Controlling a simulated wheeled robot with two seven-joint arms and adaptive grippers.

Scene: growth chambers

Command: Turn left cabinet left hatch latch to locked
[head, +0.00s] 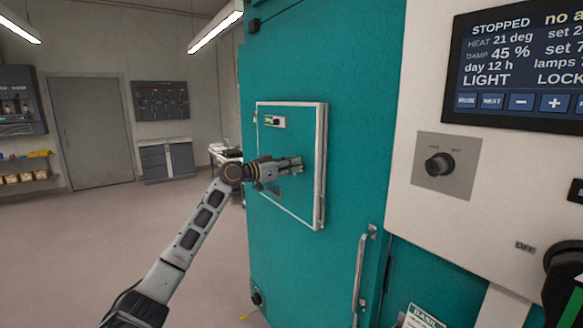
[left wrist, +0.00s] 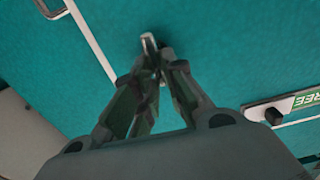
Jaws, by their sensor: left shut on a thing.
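The teal hatch (head: 290,205) with a pale frame is on the side of the teal cabinet and looks closed. My left gripper (head: 297,164) reaches its face from the left. In the left wrist view my left gripper (left wrist: 155,66) is shut on a small silver metal piece, which looks like the hatch latch (left wrist: 148,42). Only its tip shows between the fingertips; the rest is hidden, so its turn angle is unclear. A small plate (head: 275,121) with a dark knob is near the hatch's top; in the left wrist view the label plate (left wrist: 304,101) reads "FREE".
A vertical door handle (head: 362,270) stands out below right of the hatch. A control panel with a screen (head: 520,65) and a black knob (head: 438,164) is at right. A grey door (head: 92,130) and open floor lie at left.

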